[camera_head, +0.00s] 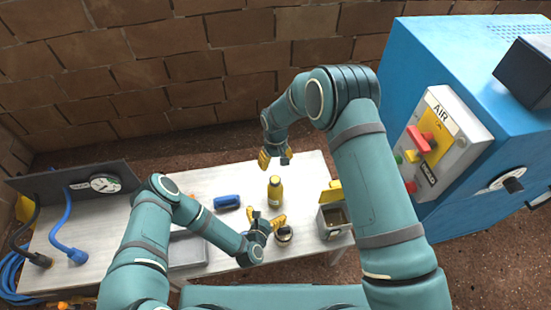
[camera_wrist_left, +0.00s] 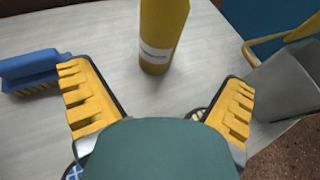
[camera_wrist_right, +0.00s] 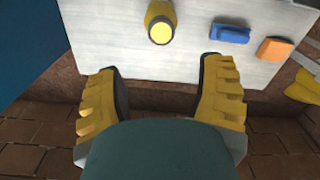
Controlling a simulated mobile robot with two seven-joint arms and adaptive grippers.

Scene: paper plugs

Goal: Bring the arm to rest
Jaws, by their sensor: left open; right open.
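My left gripper (camera_head: 266,224) is open and empty over the front part of the light table (camera_head: 195,180). In the left wrist view its yellow ridged fingers (camera_wrist_left: 160,105) are spread, with nothing between them. A yellow bottle (camera_head: 275,192) stands upright just beyond it, and also shows in the left wrist view (camera_wrist_left: 162,30). My right gripper (camera_head: 275,157) is open and empty at the table's back edge, behind the bottle. In the right wrist view its fingers (camera_wrist_right: 160,100) are spread wide, apart from the bottle (camera_wrist_right: 160,22).
A blue brush (camera_head: 227,201) lies left of the bottle. A small round object (camera_head: 284,235) sits beside my left gripper. A gauge panel (camera_head: 75,184) stands left; a blue machine (camera_head: 400,75) stands right.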

